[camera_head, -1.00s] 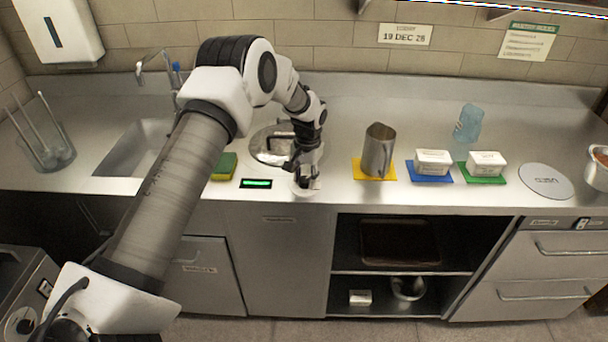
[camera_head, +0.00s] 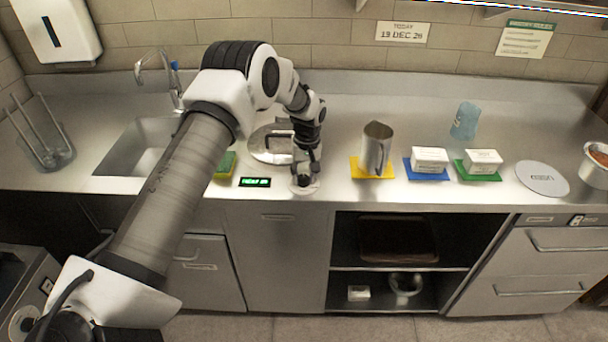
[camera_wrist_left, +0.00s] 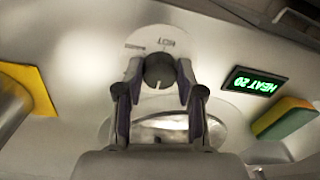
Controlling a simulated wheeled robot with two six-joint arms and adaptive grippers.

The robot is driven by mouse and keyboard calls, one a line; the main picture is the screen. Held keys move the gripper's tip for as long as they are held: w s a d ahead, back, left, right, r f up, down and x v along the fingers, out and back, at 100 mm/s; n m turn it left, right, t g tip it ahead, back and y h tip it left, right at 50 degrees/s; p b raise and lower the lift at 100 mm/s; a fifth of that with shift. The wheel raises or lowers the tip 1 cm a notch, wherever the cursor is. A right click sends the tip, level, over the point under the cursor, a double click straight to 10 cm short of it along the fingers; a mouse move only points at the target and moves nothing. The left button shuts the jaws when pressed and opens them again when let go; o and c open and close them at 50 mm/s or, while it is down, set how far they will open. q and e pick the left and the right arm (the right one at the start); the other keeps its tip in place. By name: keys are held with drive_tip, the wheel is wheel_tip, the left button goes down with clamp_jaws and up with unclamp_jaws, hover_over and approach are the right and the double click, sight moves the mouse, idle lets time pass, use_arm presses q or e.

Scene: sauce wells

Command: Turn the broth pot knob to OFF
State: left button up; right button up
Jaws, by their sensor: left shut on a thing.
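The broth pot knob (camera_wrist_left: 158,72) is a dark round knob on a pale round dial plate with small marks, seen in the left wrist view. My left gripper (camera_wrist_left: 160,66) is shut on it, one finger on each side. In the head view my left gripper (camera_head: 304,183) points down at the counter's front, and it hides most of the knob. A small black display (camera_head: 255,182) left of it glows green; in the left wrist view the display (camera_wrist_left: 254,83) seems to read HEAT 20. The round broth well (camera_head: 262,153) lies behind the gripper, partly hidden. My right gripper is out of view.
A metal jug (camera_head: 376,150) stands on a yellow mat (camera_head: 357,170) to the right. White tubs sit on blue and green mats farther right. A green-yellow sponge (camera_head: 227,165) lies left of the display, partly behind my arm. The sink (camera_head: 140,150) is at left.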

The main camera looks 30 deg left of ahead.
sight(306, 177)
use_arm(q)
drive_tip(key=shift+f, duration=0.15)
drive_tip(key=o, duration=1)
drive_tip(key=shift+o, duration=0.7)
drive_tip(key=shift+w+a+f, duration=0.1)
drive_tip(key=shift+w+a, duration=0.1)
drive_tip(key=shift+w, duration=0.05)
drive_tip(key=shift+r, duration=0.4)
wheel_tip(306, 177, up, 11)
drive_tip(key=shift+w+d, duration=0.25)
drive_tip(key=shift+s, duration=0.1)
